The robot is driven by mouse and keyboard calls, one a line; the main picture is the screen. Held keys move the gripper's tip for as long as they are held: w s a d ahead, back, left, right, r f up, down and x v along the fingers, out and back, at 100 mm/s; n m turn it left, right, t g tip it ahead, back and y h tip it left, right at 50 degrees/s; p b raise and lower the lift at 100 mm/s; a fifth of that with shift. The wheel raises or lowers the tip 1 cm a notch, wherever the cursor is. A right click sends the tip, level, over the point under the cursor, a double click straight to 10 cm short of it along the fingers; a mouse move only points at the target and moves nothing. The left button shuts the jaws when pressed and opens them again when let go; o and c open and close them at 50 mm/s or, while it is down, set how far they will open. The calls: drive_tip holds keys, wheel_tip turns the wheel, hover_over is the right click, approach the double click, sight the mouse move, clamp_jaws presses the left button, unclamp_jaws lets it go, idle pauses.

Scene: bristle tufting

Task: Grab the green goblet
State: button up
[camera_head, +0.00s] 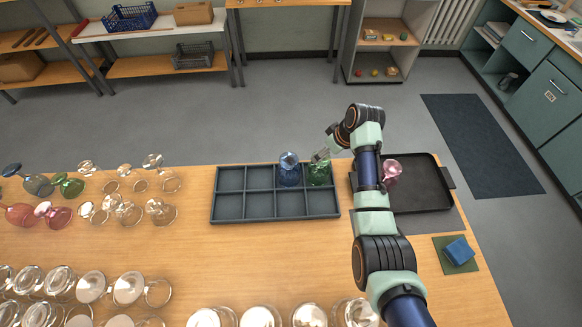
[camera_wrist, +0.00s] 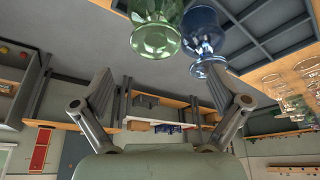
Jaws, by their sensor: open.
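A green goblet (camera_head: 319,173) stands in a back-row compartment at the right end of the grey divided tray (camera_head: 275,216). A blue goblet (camera_head: 289,170) is in the compartment to its left. My gripper (camera_head: 321,156) is close to the top of the green goblet and partly overlaps it in the head view. In the wrist view my gripper (camera_wrist: 162,70) has its two fingers wide apart with nothing between them. The green goblet (camera_wrist: 156,36) and the blue goblet (camera_wrist: 207,42) show beyond the fingertips. Another green glass (camera_head: 70,187) is among the glasses at the left.
A pink goblet (camera_head: 392,170) is on a black tray (camera_head: 425,198) to the right, behind my arm. A blue sponge (camera_head: 459,250) lies on a green mat. Several clear glasses (camera_head: 130,287) fill the left and front of the table. The tray's front compartments look empty.

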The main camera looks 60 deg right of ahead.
drive_tip(key=shift+s+d+f, duration=0.1)
drive_tip(key=shift+f, duration=0.05)
drive_tip(key=shift+d+f+b, duration=0.25)
drive_tip(key=shift+f+b, duration=0.15)
drive_tip(key=shift+f, duration=0.6)
drive_tip(key=b+x, duration=0.2)
drive_tip(key=x, duration=0.3)
drive_tip(key=shift+w+f, duration=0.25)
drive_tip(key=shift+w, duration=0.05)
drive_tip(key=c, duration=1.5)
